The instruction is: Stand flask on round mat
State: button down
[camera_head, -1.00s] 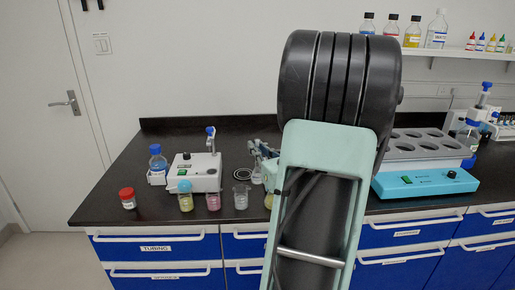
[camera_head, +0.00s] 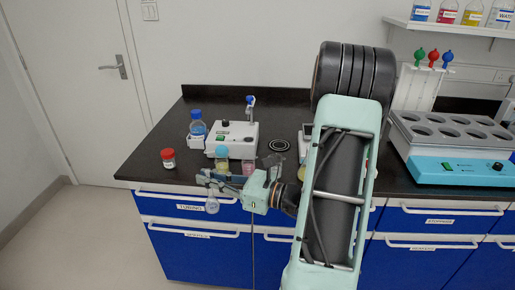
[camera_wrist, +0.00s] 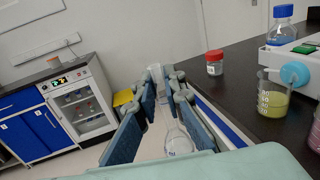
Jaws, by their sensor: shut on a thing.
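A small clear flask (camera_head: 212,205) hangs from my gripper (camera_head: 208,179), in front of the bench's left front edge and the drawers. My gripper is shut on the flask near its neck. The round mat (camera_head: 279,146), black with a pale ring, lies flat on the dark bench top, farther back and to the right of my gripper. Nothing stands on it.
A red-capped jar (camera_head: 168,158), a blue-capped bottle (camera_head: 197,125), a white stirrer (camera_head: 232,138) and beakers, one yellow (camera_head: 221,157) and one pink (camera_head: 248,166), stand left of the mat. My arm hides part of the bench right of it. A teal-fronted heating block (camera_head: 460,168) stands at right.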

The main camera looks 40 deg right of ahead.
jog(key=w+a+f+n+g+y, duration=0.1)
jog(key=a+f+n+g+y, duration=0.2)
jog(key=a, duration=0.7)
jog(key=shift+f+n+g+y, duration=0.3)
jog(key=shift+n+g+y, duration=0.1)
jog(key=shift+g+y, duration=0.3)
jog(key=shift+w+r, duration=0.1)
jog(key=shift+w, duration=0.25)
